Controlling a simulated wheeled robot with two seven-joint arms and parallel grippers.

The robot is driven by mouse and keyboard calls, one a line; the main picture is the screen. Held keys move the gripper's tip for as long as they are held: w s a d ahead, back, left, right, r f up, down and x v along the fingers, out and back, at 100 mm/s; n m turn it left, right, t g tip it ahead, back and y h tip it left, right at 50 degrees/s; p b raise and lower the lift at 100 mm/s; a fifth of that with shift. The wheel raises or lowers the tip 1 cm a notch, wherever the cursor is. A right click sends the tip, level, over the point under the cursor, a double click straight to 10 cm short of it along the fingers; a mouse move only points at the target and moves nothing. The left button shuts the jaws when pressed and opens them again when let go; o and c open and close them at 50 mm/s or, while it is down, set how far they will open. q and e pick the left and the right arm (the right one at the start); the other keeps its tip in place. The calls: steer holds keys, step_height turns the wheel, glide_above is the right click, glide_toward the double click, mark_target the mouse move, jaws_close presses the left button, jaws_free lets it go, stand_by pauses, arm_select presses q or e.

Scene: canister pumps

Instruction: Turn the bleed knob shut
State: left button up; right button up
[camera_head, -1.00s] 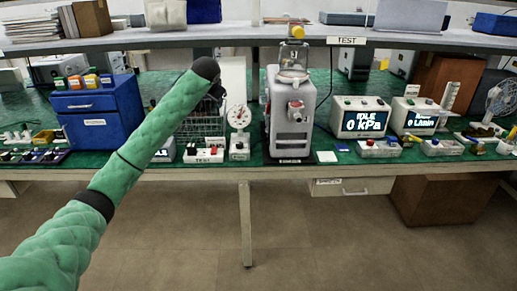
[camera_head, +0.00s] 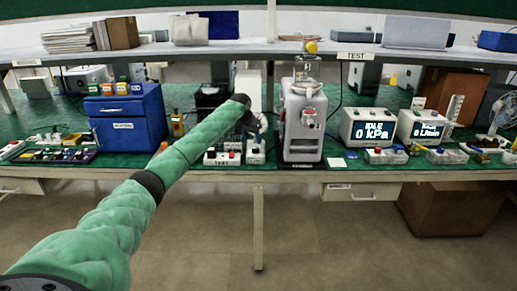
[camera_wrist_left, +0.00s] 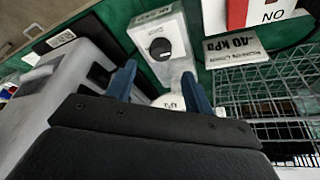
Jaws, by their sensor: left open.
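A round black knob (camera_wrist_left: 160,48), which I take for the bleed knob, sits on the face of a small white box (camera_wrist_left: 178,35) in the left wrist view. That box's base also shows in the head view (camera_head: 256,152), left of the grey canister pump (camera_head: 302,130). My left gripper (camera_wrist_left: 158,70) is open, its two blue fingers pointing towards the knob box with nothing clearly gripped. A white rounded part, probably the gauge, shows between the fingers. In the head view the arm's black end covers the gauge, and the fingers are hard to make out. My right gripper is not in view.
The pump body (camera_wrist_left: 60,100) stands close on the left in the wrist view, and a wire basket (camera_wrist_left: 275,100) on the right. A red-and-white switch box (camera_head: 222,158) is left of the knob box. An "IDLE 0 kPa" display (camera_head: 367,127) stands right of the pump.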

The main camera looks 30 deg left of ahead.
mark_target(256, 148)
arm_select(q)
steer(key=shift+p+x, duration=0.4)
steer(key=shift+x, duration=2.75)
steer(key=shift+f, duration=0.1)
steer(key=c, duration=1)
